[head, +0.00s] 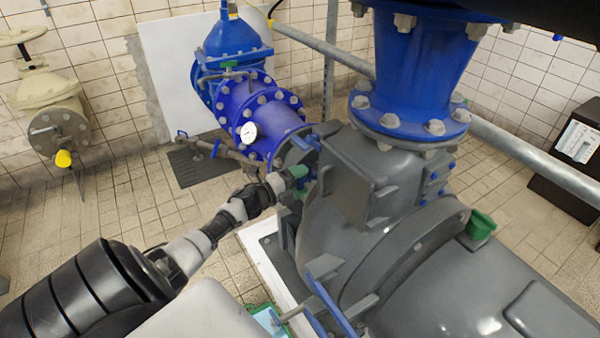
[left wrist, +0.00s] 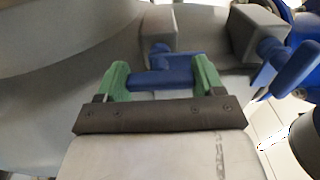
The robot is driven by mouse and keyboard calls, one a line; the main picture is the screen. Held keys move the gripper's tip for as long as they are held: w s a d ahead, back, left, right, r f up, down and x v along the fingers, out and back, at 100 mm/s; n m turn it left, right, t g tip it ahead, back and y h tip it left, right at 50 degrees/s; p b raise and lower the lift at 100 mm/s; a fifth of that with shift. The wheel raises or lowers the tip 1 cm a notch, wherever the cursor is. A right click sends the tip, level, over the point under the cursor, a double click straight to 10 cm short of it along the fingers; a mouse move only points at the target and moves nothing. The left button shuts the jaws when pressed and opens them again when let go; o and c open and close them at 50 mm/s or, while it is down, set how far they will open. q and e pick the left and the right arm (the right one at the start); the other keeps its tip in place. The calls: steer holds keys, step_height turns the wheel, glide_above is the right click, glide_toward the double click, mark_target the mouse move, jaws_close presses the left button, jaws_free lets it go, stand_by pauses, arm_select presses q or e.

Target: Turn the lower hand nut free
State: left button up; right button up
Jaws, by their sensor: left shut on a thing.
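A second blue hand nut (left wrist: 290,70) is to the right in the left wrist view, apart from the fingers. In the head view the gripper mostly hides the held nut. My right gripper is not in view.
A blue flanged pipe (head: 268,125) with a white gauge (head: 248,132) runs behind the gripper. A beige valve (head: 50,100) is at the left.

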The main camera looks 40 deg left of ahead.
arm_select(q)
steer(key=o, duration=0.9)
steer(key=p+v, duration=0.1)
steer(key=v, duration=0.9)
steer(key=shift+s+a, duration=0.1)
steer(key=shift+s, duration=0.3)
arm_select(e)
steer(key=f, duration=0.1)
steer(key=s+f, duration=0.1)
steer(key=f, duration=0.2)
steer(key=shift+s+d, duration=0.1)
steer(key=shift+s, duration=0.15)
